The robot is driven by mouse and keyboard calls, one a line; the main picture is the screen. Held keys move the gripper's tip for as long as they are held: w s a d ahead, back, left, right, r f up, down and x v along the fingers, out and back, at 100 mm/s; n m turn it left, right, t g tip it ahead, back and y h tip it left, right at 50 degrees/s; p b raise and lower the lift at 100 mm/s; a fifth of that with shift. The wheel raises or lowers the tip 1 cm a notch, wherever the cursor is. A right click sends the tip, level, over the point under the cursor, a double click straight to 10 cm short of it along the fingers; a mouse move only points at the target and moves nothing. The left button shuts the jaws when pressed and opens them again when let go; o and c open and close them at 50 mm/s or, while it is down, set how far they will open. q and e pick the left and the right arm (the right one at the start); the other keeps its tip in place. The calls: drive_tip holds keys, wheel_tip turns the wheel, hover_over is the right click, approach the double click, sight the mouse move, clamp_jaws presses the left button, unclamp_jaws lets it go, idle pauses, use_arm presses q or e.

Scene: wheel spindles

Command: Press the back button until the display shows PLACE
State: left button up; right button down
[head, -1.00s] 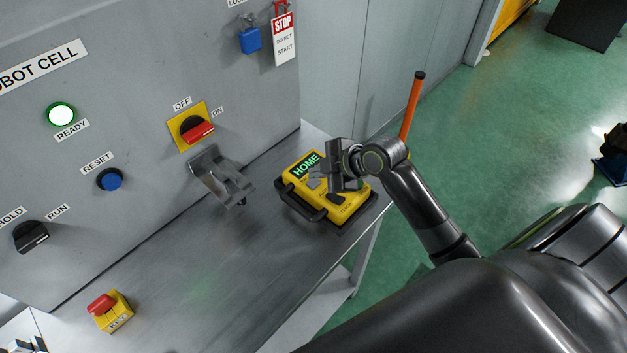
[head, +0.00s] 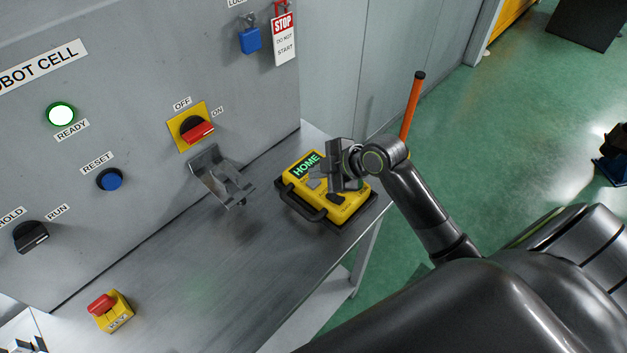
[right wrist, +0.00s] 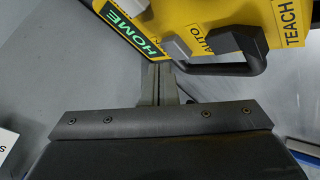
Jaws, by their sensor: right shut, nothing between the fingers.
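The yellow pendant (head: 342,207) lies on the bench in a dark base with a black handle. Its display (head: 306,165) reads HOME in green, also legible in the right wrist view (right wrist: 134,30). Grey buttons (right wrist: 178,48) sit beside the display, with AUTO and TEACH labels. The back button cannot be singled out, as my right gripper (head: 326,174) hides part of the face. That gripper is shut and empty over the pendant. In the right wrist view its fingertips (right wrist: 159,68) appear near the display end; contact cannot be told. My left gripper is not in view.
The grey cabinet carries a red-handled switch (head: 197,131), a blue reset button (head: 110,180) and a black selector (head: 31,236). An empty metal bracket (head: 221,176) stands left of the pendant. The bench between is clear.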

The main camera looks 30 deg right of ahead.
sight(318, 183)
drive_tip(key=shift+f, duration=0.1)
drive_tip(key=shift+f, duration=0.35)
drive_tip(key=shift+f+b, duration=0.45)
drive_tip(key=shift+b, duration=0.1)
idle(0.4)
drive_tip(key=shift+r, duration=0.15)
drive_tip(key=shift+r+p, duration=0.75)
drive_tip(key=shift+p, duration=0.1)
wheel_tip(318, 183, up, 5)
drive_tip(key=p, duration=0.4)
idle(0.4)
